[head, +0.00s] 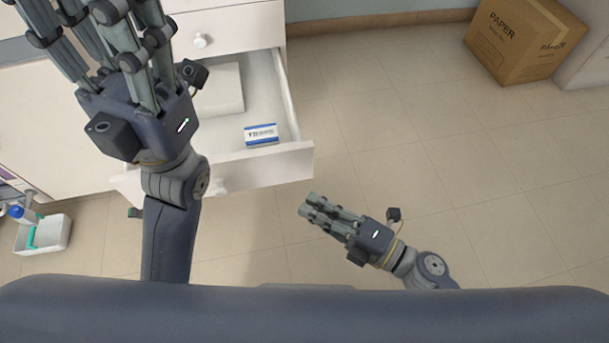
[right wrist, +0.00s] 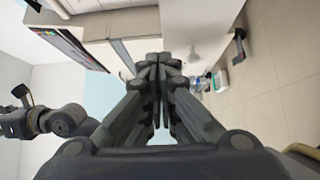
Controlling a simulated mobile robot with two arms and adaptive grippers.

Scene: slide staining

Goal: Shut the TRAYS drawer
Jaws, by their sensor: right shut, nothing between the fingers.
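The open drawer (head: 285,161) sticks out of the white cabinet, and no name on it is legible. A pale tray-like block (head: 222,92) and a small blue and white box (head: 261,135) lie in it. A round knob (head: 219,187) is on its front. My right gripper (head: 306,203) is shut and empty, apart from the drawer, in front of its right corner in the picture. Its closed fingers also show in the right wrist view (right wrist: 158,62). My left gripper (head: 90,15) is high over the cabinet, fingers spread, tips cut off by the frame; its arm hides the drawer's left part.
Above the open drawer is another drawer front with a knob (head: 201,40). A cardboard PAPER box (head: 520,40) stands at the upper right. A white bin (head: 45,234) with bottles is at the left. The tiled floor (head: 430,140) right of the drawer is clear.

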